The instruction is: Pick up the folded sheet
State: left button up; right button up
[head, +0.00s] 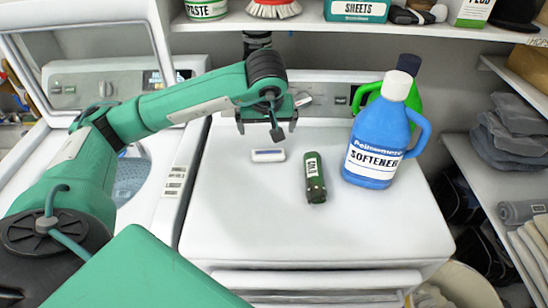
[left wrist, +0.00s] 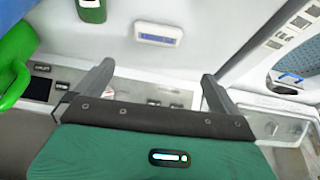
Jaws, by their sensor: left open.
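Grey folded cloths (head: 515,130) lie stacked on the right-hand shelf in the head view. Paler folded cloths (head: 530,250) lie lower at the right edge. I cannot tell which of these is the folded sheet. My left gripper (head: 266,125) is open and empty above the back of the white machine top, far to the left of the cloths. The left wrist view shows its two fingers apart with nothing between them (left wrist: 155,85). No folded cloth shows in that view. My right gripper is not in view.
The white machine top (head: 250,215) holds a small white device (head: 268,155), a dark green can (head: 315,180), a blue softener jug (head: 378,140) and a green jug behind it. An open-lidded washer (head: 170,180) stands left. A shelf above holds a sheets box (head: 356,10).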

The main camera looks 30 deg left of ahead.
pick_arm(q)
jog(key=f, duration=0.1)
jog(key=p, duration=0.2)
send_over(269, 152)
jog(key=s+d, duration=0.1)
jog(key=s, duration=0.1)
jog(key=f, duration=0.7)
jog(key=shift+s+d, duration=0.1)
jog(key=shift+s, duration=0.1)
jog(key=shift+w+f, duration=0.1)
jog(key=shift+f, duration=0.15)
jog(key=shift+w+f+p, duration=0.1)
jog(key=shift+f+p, duration=0.3)
jog(key=shift+f, duration=0.05)
jog(key=p+x, duration=0.1)
jog(key=x, duration=0.2)
jog(key=shift+w+f, duration=0.1)
jog(key=shift+f, duration=0.15)
jog(key=shift+w+f+p, duration=0.1)
jog(key=shift+f+p, duration=0.2)
jog(key=shift+f, duration=0.15)
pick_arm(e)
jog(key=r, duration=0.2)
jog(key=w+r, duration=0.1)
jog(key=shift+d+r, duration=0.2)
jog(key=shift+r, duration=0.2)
